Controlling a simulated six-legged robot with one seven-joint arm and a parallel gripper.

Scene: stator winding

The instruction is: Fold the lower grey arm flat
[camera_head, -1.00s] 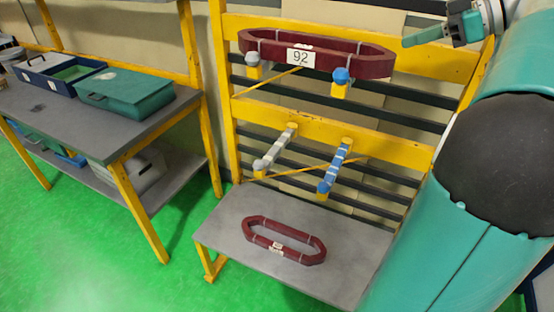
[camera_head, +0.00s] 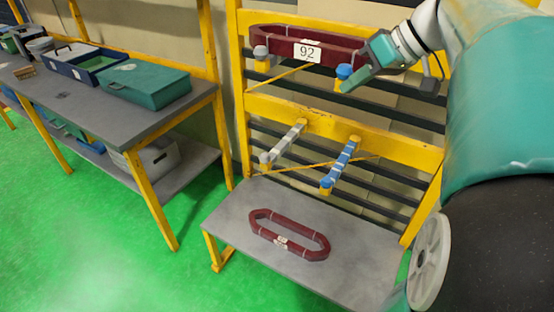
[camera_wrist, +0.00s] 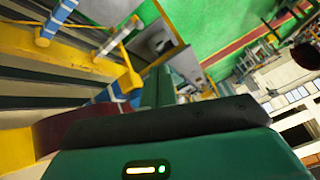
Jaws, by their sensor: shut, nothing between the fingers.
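The lower grey arm (camera_head: 283,144) sticks straight out from the yellow rack, its rounded grey tip toward the front left. The lower blue arm (camera_head: 340,166) sticks out beside it on the right, banded blue and white. My gripper (camera_head: 347,84) is shut and empty. It is up by the right end of the upper dark red coil (camera_head: 277,40), in front of the blue-capped upper support, well above and right of the lower grey arm. I cannot tell if it touches the coil or support. In the wrist view the coil (camera_wrist: 50,133) shows beside my gripper.
The upper coil, labelled 92, sits on the upper supports. Another dark red coil (camera_head: 316,240) lies on the grey shelf (camera_head: 235,220) below the lower arms. A thin yellow brace crosses near them. A workbench (camera_head: 130,125) with a teal case (camera_head: 150,86) stands left.

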